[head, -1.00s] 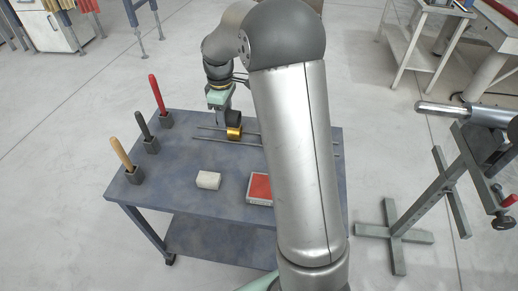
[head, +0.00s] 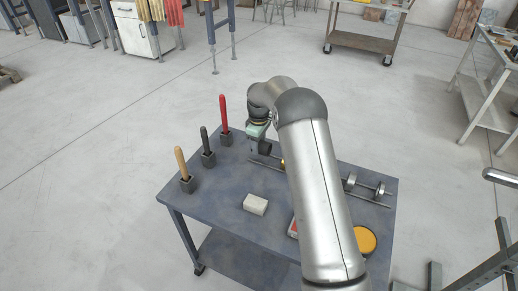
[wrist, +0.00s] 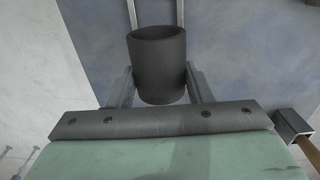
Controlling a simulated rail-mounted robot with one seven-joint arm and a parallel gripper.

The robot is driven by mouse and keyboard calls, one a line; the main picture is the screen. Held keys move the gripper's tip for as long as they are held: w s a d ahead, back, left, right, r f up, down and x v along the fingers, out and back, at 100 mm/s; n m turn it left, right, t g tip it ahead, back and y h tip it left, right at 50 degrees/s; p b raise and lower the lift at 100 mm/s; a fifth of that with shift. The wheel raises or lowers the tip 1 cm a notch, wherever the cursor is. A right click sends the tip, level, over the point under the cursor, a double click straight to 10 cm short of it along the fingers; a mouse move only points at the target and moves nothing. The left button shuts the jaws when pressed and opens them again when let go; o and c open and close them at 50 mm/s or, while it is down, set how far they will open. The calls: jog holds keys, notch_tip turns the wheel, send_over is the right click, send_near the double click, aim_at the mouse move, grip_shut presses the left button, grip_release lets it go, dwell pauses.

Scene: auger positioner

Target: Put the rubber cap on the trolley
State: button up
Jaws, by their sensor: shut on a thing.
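The rubber cap (wrist: 158,75) is a dark grey hollow cylinder. In the wrist view it sits between the two fingers of my gripper (wrist: 160,88), with its open end facing away. My gripper (head: 262,146) is shut on it, over the back of the blue-grey table in the head view; the cap looks small and dark there. A brown trolley (head: 362,40) on dark casters stands on the floor at the far back, well away from my gripper.
The blue-grey table (head: 235,222) bears three upright handles in holders, red (head: 224,112), black (head: 205,139) and tan (head: 181,162). A white block (head: 255,204), two rods (head: 368,204), metal parts and a yellow disc (head: 365,240) also lie there. Open floor separates table and trolley.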

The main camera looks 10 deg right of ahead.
jog(key=shift+f, duration=1.8)
jog(key=o, duration=0.8)
jog(key=shift+r, duration=0.1)
notch_tip(320, 180, up, 12)
jog(key=shift+r, duration=0.25)
